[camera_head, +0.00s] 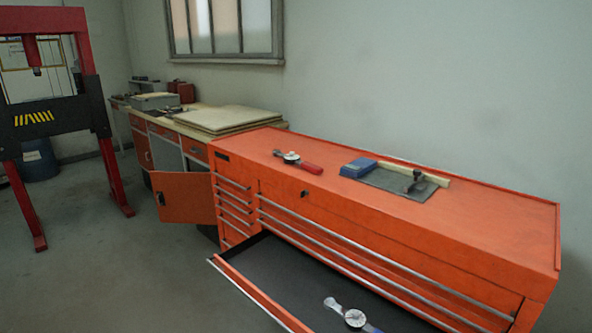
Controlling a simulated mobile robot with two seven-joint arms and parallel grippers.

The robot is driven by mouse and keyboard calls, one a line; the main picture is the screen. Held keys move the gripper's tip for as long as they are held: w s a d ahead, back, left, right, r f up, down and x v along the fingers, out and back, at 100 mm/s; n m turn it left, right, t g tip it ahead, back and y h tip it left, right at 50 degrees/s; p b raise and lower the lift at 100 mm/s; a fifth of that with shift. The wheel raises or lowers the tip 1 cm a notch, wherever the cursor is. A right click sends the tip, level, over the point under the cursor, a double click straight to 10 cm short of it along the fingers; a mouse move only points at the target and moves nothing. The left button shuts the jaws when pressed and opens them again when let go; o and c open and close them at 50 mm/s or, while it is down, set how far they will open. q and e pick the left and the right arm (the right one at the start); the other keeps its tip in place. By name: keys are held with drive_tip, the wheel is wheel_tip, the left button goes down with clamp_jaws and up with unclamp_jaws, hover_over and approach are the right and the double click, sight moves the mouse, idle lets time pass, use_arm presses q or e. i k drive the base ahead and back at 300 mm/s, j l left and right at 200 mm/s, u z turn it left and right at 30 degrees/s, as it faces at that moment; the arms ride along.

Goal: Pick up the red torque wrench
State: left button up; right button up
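The red torque wrench (311,168) lies on top of the orange tool cabinet (235,145), towards its left end. It has a red handle at its right end, a round pale dial and a dark head at its left end. A similar wrench with a round white dial and a blue handle (356,318) lies in the open drawer at the bottom of the view, partly cut off by the frame edge. Neither of my grippers is in view.
A grey mat (396,181) with a blue box (358,167) and a hammer (425,174) lies right of the red wrench. The open drawer (262,295) juts out in front. A workbench (180,130) and a red press (95,90) stand left. Floor between is clear.

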sight(296, 160)
drive_tip(key=z, duration=0.7)
drive_tip(key=i+j+z, duration=0.15)
drive_tip(key=j+z, duration=0.25)
drive_tip(key=i+j+z, duration=0.15)
drive_tip(key=j+z, duration=0.6)
drive_tip(key=j, duration=0.55)
drive_tip(key=j+z, duration=0.25)
drive_tip(key=j, duration=1.95)
drive_tip(key=k+j, duration=0.1)
drive_tip(key=j, duration=1.2)
drive_tip(key=i+z, duration=0.05)
